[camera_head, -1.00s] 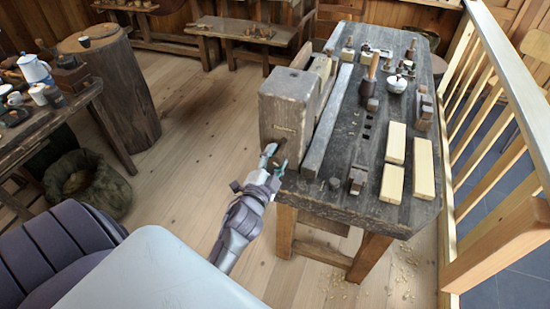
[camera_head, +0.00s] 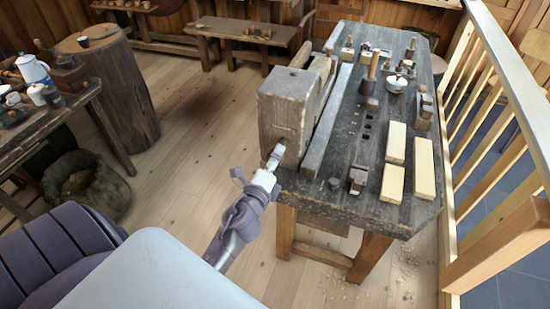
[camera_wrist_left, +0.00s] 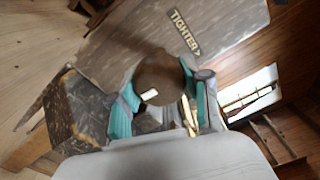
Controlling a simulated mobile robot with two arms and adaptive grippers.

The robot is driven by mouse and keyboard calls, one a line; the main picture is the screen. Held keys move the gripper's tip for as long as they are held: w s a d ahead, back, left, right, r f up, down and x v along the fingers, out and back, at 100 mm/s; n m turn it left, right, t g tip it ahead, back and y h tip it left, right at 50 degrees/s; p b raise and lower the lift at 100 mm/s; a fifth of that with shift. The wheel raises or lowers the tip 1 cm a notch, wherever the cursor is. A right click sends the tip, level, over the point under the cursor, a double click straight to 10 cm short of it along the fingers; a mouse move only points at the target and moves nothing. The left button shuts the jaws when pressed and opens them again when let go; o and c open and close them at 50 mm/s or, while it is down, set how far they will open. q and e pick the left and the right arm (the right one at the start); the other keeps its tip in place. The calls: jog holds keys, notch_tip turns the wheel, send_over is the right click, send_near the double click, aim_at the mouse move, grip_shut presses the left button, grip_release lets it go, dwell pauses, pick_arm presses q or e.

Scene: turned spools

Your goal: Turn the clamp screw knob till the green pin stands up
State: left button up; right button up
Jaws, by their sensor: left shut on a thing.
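The clamp screw knob (camera_wrist_left: 160,78) is a round brown wooden knob with a small pale mark, on the face of the wooden clamp block (camera_head: 283,118). The block's face carries the word TIGHTER with an arrow (camera_wrist_left: 185,32) in the left wrist view. My left gripper (camera_wrist_left: 158,100) has its teal fingers on either side of the knob and is shut on it; in the head view the gripper (camera_head: 273,158) is at the block's near face and mostly hides the knob. I cannot make out the green pin in either view. My right gripper is not in view.
The workbench (camera_head: 345,205) carries pale wood blocks (camera_head: 424,168), a mallet-like tool (camera_head: 372,80) and a white lidded pot (camera_head: 396,84). A wooden railing (camera_head: 500,110) runs along the right. The floor (camera_head: 200,150) left of the bench is clear.

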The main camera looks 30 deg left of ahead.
pick_arm(q)
jog(key=m, duration=0.5)
jog(key=shift+f, duration=0.1)
jog(key=shift+f+m, duration=0.1)
jog(key=shift+m, duration=0.7)
jog(key=shift+p, duration=0.3)
jog(key=o, duration=1)
jog(key=shift+s, duration=0.1)
jog(key=shift+c, duration=0.2)
jog(key=shift+o, duration=1)
jog(key=shift+s, duration=0.1)
jog(key=v, duration=1.2)
